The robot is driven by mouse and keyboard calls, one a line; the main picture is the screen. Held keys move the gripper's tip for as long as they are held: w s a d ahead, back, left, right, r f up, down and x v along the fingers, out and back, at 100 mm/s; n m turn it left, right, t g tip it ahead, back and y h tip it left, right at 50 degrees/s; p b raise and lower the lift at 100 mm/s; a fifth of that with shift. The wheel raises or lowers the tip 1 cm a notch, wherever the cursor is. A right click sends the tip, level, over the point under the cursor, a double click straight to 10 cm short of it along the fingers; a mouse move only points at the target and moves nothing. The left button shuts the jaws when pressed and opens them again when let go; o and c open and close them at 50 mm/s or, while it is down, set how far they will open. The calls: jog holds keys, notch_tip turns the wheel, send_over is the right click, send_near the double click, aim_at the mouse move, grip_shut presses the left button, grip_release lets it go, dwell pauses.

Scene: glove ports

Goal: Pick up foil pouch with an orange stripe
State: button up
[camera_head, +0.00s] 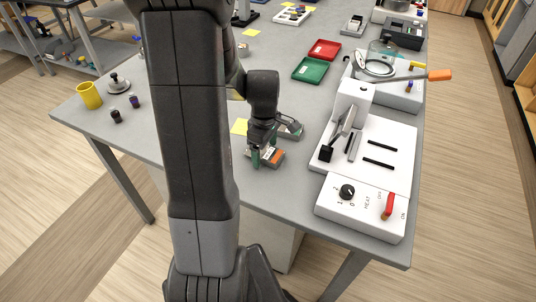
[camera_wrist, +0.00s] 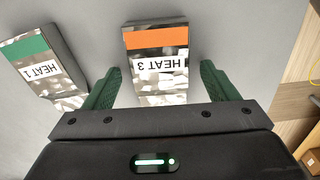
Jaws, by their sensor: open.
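The foil pouch with an orange stripe (camera_wrist: 157,62) lies flat on the grey table, its silver face marked "HEAT 3" upside down in the wrist view. In the head view the pouch (camera_head: 273,155) shows partly behind my gripper. My gripper (camera_wrist: 158,88) is open, with one green finger on each side of the pouch's near end in the wrist view. Gaps show between the fingers and the pouch, and nothing is gripped. In the head view my gripper (camera_head: 262,157) is low over the pouch.
A pouch with a green stripe (camera_wrist: 45,65), marked "HEAT 1", lies just left of my left finger. The white heat sealer (camera_head: 375,150) stands to the right. Red (camera_head: 325,49) and green (camera_head: 310,69) trays lie farther back. A yellow mug (camera_head: 89,95) stands at left.

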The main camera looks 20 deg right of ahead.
jog(key=c, duration=1.1)
jog(key=shift+r, duration=0.1)
